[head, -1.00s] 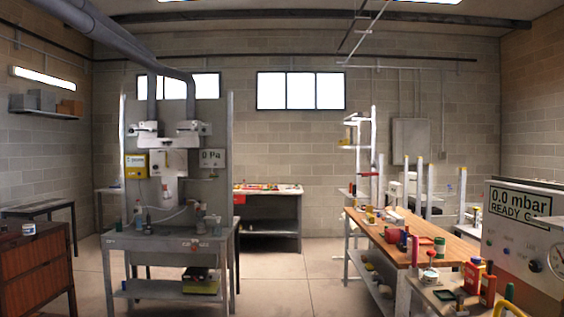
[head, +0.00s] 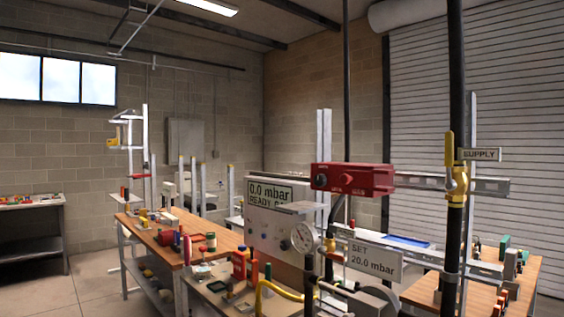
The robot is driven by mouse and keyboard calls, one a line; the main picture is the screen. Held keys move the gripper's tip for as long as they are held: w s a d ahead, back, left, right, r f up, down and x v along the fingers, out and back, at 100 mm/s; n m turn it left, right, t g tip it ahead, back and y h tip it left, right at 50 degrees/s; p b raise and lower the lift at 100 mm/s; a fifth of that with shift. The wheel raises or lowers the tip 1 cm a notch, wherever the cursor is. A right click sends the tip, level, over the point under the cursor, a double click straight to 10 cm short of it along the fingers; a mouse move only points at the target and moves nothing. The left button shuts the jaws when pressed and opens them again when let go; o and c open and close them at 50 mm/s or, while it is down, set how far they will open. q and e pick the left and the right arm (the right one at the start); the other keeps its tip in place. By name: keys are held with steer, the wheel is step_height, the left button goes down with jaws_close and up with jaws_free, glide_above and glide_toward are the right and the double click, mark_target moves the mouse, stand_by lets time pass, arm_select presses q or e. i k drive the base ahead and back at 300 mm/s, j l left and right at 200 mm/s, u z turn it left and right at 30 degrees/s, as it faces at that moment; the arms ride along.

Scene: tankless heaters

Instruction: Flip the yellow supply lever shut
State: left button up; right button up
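The yellow supply lever (head: 449,150) is at the right in the head view. It points upward, roughly in line with the black vertical pipe (head: 456,75). It sits on a brass-coloured valve body (head: 457,183) on that pipe. A SUPPLY sign (head: 480,154) is just right of the lever. Neither of my grippers is in view, so I cannot see how far they are from the lever.
A red box (head: 352,180) hangs on a metal rail left of the valve. Below are a gauge panel reading 0.0 mbar (head: 269,193), a round gauge (head: 303,237) and a SET 20.0 mbar sign (head: 375,259). Cluttered benches (head: 222,238) stand in front; open floor (head: 92,291) is at left.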

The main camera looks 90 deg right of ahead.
mark_target(450, 184)
steer(key=z, duration=3.65)
steer(key=i+u, duration=0.3)
steer(key=k+l, duration=0.05)
